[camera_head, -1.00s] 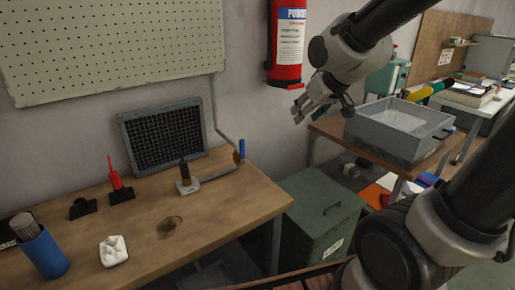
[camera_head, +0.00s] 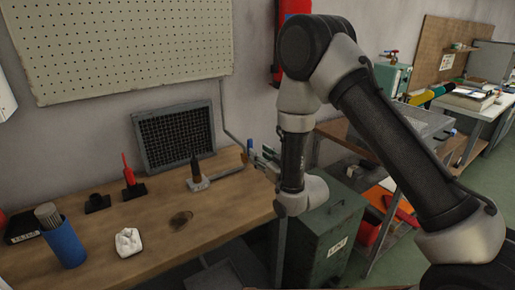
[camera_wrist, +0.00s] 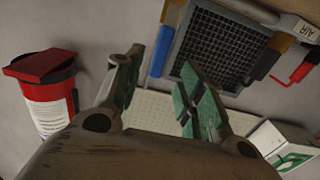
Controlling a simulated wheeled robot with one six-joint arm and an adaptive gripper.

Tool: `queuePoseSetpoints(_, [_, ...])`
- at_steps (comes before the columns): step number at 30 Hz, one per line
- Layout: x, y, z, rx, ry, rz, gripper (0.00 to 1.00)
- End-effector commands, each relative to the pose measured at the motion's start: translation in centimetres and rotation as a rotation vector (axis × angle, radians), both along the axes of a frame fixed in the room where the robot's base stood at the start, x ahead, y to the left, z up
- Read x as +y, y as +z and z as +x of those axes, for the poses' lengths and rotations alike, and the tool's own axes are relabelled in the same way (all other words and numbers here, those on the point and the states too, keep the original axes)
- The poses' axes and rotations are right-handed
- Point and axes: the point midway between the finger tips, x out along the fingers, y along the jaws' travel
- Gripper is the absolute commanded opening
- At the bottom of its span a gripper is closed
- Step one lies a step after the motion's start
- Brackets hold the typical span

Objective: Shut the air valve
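The air valve's blue lever (camera_head: 249,146) stands upright on the grey pipe at the back right of the bench. My gripper (camera_head: 263,156) is just right of it in the head view, partly hidden behind my arm. In the wrist view the blue lever (camera_wrist: 161,50) shows between the two open, green-padded fingers (camera_wrist: 160,62). No contact is visible, and I cannot tell how far the lever is from the pads. The grey pipe (camera_head: 227,115) comes down the wall to the bench.
A red fire extinguisher (camera_wrist: 45,100) hangs nearby. A dark nozzle on a grey base (camera_head: 196,178) and a red-handled tool (camera_head: 130,178) stand on the bench (camera_head: 225,205).

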Motion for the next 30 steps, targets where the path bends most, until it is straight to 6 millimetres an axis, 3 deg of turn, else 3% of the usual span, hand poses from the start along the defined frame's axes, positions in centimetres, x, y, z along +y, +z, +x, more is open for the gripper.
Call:
queuePoseSetpoints(12, [3.5,0.1,5.3,-0.002,-0.001,0.001,0.39])
queuePoseSetpoints(23, [4.0,0.1,6.1,0.001,-0.001,-0.001,0.39])
queuePoseSetpoints(26, [4.0,0.1,6.1,0.001,-0.001,-0.001,0.27])
queuePoseSetpoints(30, [4.0,0.1,6.1,0.001,-0.001,-0.001,0.01])
